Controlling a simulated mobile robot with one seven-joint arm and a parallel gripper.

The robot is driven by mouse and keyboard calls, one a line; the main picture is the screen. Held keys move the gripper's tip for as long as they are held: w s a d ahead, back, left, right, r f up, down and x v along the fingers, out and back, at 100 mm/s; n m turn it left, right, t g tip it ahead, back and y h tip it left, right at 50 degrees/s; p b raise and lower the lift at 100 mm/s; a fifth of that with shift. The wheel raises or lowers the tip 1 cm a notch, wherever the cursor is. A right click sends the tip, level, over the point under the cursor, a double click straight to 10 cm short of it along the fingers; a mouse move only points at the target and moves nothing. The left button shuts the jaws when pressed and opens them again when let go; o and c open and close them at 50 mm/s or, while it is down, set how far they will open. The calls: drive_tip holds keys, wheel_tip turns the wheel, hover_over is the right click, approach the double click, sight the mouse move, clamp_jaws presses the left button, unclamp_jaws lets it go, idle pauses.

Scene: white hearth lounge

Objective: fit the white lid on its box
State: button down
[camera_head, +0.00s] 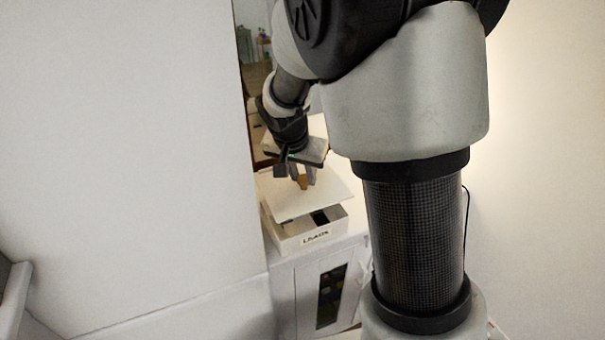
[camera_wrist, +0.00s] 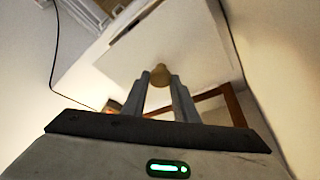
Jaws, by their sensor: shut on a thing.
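The white lid (camera_head: 278,196) is a flat plate with a small tan knob (camera_head: 303,183). My gripper (camera_head: 303,177) is shut on the knob, and the fingers also show around it in the wrist view (camera_wrist: 161,84). The lid is over the open white box (camera_head: 289,240), which has a dark-lettered label on its front wall. A strip of the dark inside of the box shows between the lid's near edge and the front wall. The lid's far side and any contact with the box there are hidden. The lid's plate fills much of the wrist view (camera_wrist: 196,45).
The box stands on a white cabinet (camera_head: 305,290) with a glass-fronted door. A large white wall or panel (camera_head: 130,150) is close on the left. A dark cable (camera_head: 466,225) hangs on the right. A brown wooden frame (camera_wrist: 233,105) shows beyond the lid in the wrist view.

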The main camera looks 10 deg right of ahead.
sight(303, 191)
drive_tip(key=shift+s+f+b, duration=0.15)
drive_tip(key=shift+f+b, duration=0.25)
drive_tip(key=shift+f, duration=0.35)
wheel_tip(303, 191, down, 3)
drive_tip(key=shift+f+b, duration=0.2)
drive_tip(key=shift+b, duration=0.85)
drive_tip(key=shift+f+b, duration=0.45)
drive_tip(key=shift+b, duration=0.1)
drive_tip(key=shift+f+b, duration=0.45)
drive_tip(key=shift+b, duration=0.55)
idle(0.5)
drive_tip(key=c, duration=0.8)
unclamp_jaws()
drive_tip(key=shift+c, duration=0.2)
drive_tip(key=shift+r+p, duration=2.15)
drive_tip(key=shift+r, duration=1.35)
